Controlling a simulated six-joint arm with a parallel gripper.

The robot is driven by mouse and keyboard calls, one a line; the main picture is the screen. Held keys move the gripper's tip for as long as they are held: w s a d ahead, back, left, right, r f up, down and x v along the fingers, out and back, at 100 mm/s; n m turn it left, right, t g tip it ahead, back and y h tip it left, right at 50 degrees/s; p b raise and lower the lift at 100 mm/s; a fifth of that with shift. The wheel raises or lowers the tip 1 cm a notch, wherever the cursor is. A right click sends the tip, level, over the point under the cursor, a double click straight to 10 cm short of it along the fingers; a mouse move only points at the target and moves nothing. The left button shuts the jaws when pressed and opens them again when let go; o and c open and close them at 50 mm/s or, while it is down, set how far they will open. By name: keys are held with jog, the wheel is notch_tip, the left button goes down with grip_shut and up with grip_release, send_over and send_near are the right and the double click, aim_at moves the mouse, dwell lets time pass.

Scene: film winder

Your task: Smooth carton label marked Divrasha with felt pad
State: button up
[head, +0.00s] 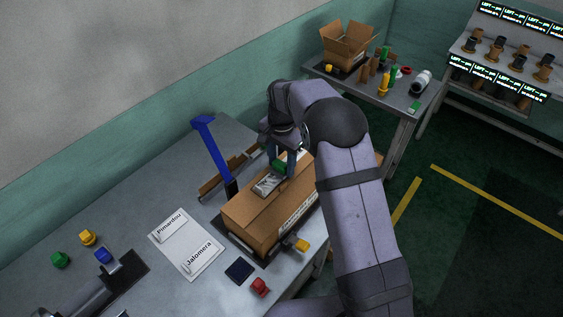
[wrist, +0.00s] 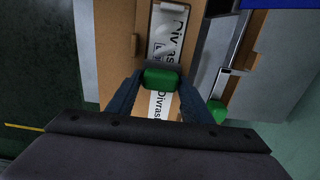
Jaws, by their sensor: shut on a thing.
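The brown carton (head: 255,216) lies closed on the bench. A white label printed Divrasha (wrist: 168,28) runs along its top, and part of the lettering also shows below the green block in the wrist view. A pale raised or curled patch shows on the label above the block. My gripper (wrist: 162,82) is shut on a green block (wrist: 162,78), seemingly the felt pad, also visible in the head view (head: 280,165). It is over the label; whether it touches is unclear. Its underside is hidden.
A sheet (head: 187,243) with labels reading Pimardnu and Jalomera lies left of the carton. A tall blue tool (head: 212,150) stands behind it. A red piece (head: 260,287), a yellow piece (head: 301,245) and a dark square (head: 239,270) are near the front. An open box (head: 347,45) stands on another table.

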aim_at(271, 181)
jog(key=shift+s+a+f, duration=0.1)
jog(key=shift+s+f, duration=0.05)
dwell(0.3)
jog(key=shift+s+a, duration=0.35)
jog(key=shift+a, duration=0.05)
jog(key=shift+s+a, duration=0.1)
jog(key=shift+s, duration=0.05)
dwell(0.3)
jog(key=shift+s+a, duration=0.3)
jog(key=shift+f, duration=0.1)
jog(key=shift+s+a, duration=0.5)
jog(key=shift+a, duration=0.05)
dwell(0.6)
jog(key=shift+s+a, duration=0.15)
jog(key=shift+s+a, duration=0.2)
jog(key=shift+s, duration=0.05)
